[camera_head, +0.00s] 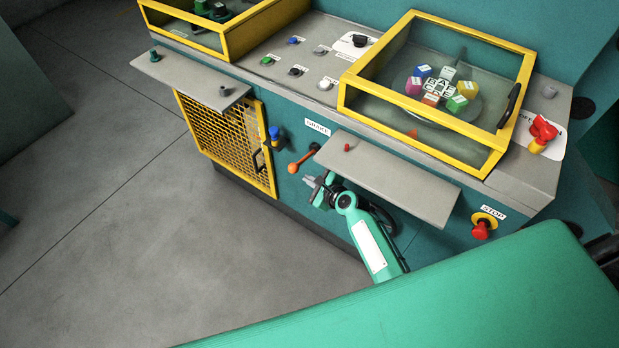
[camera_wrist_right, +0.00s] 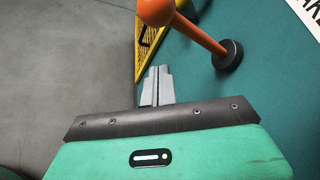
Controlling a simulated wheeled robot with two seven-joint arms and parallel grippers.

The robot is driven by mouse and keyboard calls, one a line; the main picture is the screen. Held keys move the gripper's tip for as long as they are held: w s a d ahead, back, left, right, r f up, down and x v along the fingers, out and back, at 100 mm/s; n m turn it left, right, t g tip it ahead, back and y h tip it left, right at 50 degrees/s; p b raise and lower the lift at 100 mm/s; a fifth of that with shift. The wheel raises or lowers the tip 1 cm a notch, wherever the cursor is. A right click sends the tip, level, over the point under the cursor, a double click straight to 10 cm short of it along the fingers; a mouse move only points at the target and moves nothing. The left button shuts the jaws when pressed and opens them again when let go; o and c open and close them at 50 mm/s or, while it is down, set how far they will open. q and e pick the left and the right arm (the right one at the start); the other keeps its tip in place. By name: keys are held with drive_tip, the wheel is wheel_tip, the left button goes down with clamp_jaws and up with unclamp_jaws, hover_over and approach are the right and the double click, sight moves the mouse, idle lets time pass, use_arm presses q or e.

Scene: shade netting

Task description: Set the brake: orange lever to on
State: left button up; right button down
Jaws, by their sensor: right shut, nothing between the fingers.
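The orange lever (camera_head: 303,162) sticks out from the teal front panel under the BRAKE label (camera_head: 317,127). Its round knob is at the lower left and its black pivot at the upper right. In the right wrist view the orange lever (camera_wrist_right: 196,32) runs from the knob at the top to the black hub at the right. My right gripper (camera_head: 312,184) is just below the lever's knob, apart from it as far as I can tell. Its fingers (camera_wrist_right: 157,84) are together and empty. My left gripper is not in view.
A grey shelf (camera_head: 400,180) juts out right of the lever. A yellow mesh door (camera_head: 225,140) and a blue knob (camera_head: 274,135) are to its left. A red STOP button (camera_head: 481,229) sits at the lower right. The floor (camera_head: 110,220) in front is clear.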

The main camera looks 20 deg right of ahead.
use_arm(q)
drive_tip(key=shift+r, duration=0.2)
use_arm(e)
drive_tip(key=v, duration=0.9)
drive_tip(key=shift+w+r, duration=0.3)
drive_tip(key=shift+r, duration=0.05)
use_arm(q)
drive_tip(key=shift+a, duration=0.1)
